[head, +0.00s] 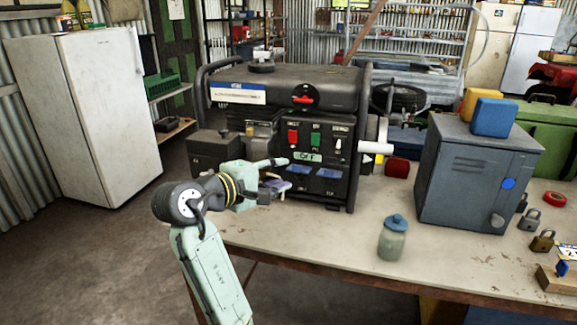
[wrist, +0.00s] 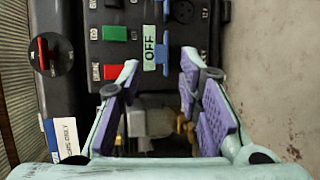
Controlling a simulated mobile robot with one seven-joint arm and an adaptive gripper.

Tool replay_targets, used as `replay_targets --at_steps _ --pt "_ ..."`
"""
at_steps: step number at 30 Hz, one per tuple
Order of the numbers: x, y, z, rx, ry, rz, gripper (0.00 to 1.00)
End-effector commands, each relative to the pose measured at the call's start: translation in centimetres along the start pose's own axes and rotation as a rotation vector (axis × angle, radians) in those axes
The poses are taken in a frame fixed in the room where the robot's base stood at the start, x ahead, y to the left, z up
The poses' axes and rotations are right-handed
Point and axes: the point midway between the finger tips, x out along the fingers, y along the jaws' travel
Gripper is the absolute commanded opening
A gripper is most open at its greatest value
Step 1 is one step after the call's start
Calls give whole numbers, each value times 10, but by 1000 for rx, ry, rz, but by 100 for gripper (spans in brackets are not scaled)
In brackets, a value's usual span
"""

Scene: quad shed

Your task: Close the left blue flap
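The left blue flap (head: 299,169) is on the lower front of the dark generator (head: 335,130), below the OFF label. It appears to stick outward. The right blue flap (head: 328,173) beside it looks similar, and its round socket (wrist: 183,11) shows uncovered at the top of the wrist view. My gripper (head: 280,174) is open and empty, just left of the left flap.
A red switch (head: 293,136) and a green switch (head: 315,139) sit above the flaps. A glass jar (head: 393,240) stands on the workbench (head: 320,245) at front right, near a grey metal cabinet (head: 470,180). The bench before the generator is mostly clear.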

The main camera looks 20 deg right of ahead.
Motion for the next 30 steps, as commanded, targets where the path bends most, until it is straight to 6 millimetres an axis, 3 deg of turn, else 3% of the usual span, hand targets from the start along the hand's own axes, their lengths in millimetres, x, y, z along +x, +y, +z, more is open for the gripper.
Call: replay_targets --at_steps 6,12,24,30 --pt "43 2 0 -2 -2 -1 32" --pt "69 1 -1 -2 1 1 32" --pt "77 0 -2 0 4 1 32" --pt "77 0 -2 0 4 1 20"
